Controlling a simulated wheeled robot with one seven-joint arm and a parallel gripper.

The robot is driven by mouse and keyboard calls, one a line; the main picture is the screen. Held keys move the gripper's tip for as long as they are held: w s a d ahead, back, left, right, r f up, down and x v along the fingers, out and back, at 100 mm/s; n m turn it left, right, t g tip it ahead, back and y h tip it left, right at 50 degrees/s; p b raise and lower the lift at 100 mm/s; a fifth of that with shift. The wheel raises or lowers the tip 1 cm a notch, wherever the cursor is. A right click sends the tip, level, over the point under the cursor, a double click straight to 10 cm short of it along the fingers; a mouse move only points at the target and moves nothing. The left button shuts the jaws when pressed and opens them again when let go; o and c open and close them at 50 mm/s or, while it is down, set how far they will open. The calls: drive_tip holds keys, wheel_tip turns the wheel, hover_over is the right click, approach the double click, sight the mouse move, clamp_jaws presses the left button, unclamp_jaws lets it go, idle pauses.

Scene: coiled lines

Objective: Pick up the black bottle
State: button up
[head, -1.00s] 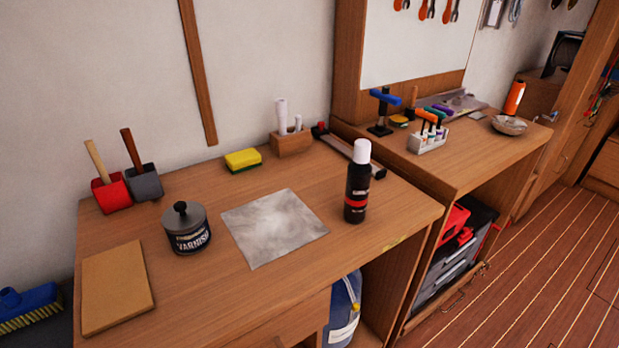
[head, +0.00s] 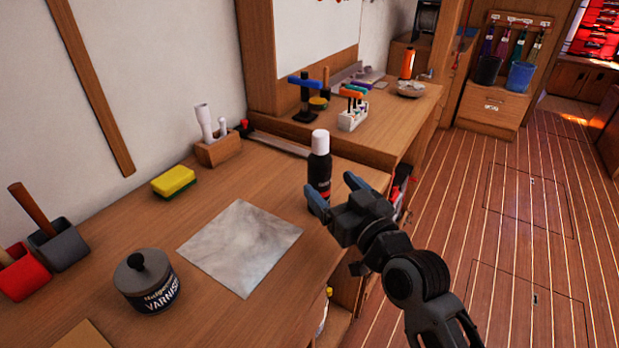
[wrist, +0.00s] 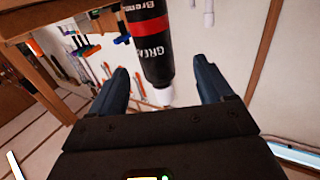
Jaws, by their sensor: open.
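The black bottle (head: 319,170) has a white cap and a red band and stands upright near the right front edge of the workbench. My gripper (head: 334,190) is open beside it, on its near right side, with blue-padded fingers at about the height of the lower body. In the wrist view the bottle (wrist: 150,45) appears upside down, in front of the gap between the two spread fingers (wrist: 162,88). The bottle's base is partly hidden behind my gripper in the head view. I cannot tell whether a finger touches it.
A grey sheet (head: 240,247), a varnish tin (head: 147,283), a yellow sponge (head: 174,181) and a wooden holder (head: 217,150) lie left of the bottle. A second bench behind holds a tool rack (head: 352,117), a bowl (head: 411,89) and an orange bottle (head: 407,64). Floor is open at right.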

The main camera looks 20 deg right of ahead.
sight(326, 174)
drive_tip(key=w, duration=0.1)
drive_tip(key=w+p, duration=0.1)
drive_tip(key=w, duration=0.1)
drive_tip(key=w+r, duration=0.1)
drive_tip(key=w, duration=0.1)
drive_tip(key=shift+w, duration=0.1)
drive_tip(key=shift+w+f, duration=0.15)
drive_tip(key=shift+w, duration=0.3)
drive_tip(key=c, duration=1.2)
